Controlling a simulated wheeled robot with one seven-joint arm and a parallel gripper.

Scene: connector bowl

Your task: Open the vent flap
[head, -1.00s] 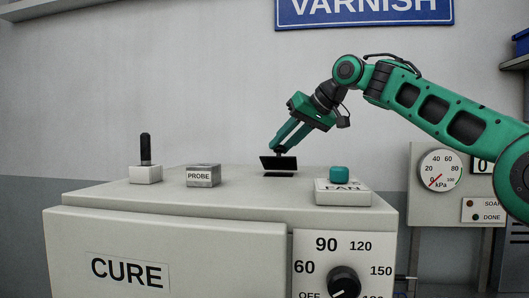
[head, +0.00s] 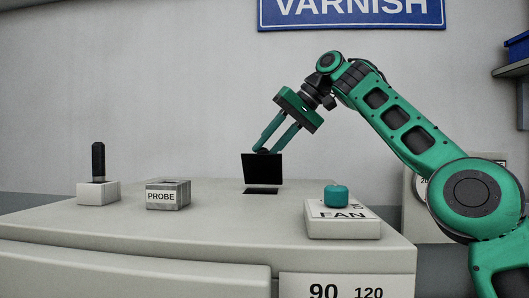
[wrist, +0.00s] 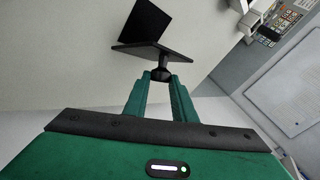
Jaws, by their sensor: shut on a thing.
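The vent flap (head: 262,168) is a black plate on top of the pale cabinet. It stands steeply raised above a dark opening (head: 261,191). My gripper (head: 263,149) reaches down to the flap's upper edge, its two green fingers close together there. In the wrist view my gripper (wrist: 160,82) is shut on a small black knob (wrist: 161,74) on the flap. The flap (wrist: 154,51) shows there nearly edge-on, with the dark opening (wrist: 147,20) beyond it.
On the cabinet top (head: 215,225), a black-handled lever (head: 98,162) and a PROBE block (head: 168,196) stand left of the flap. A FAN box (head: 342,222) with a teal button (head: 336,195) stands at the right, below my arm. The space above is clear.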

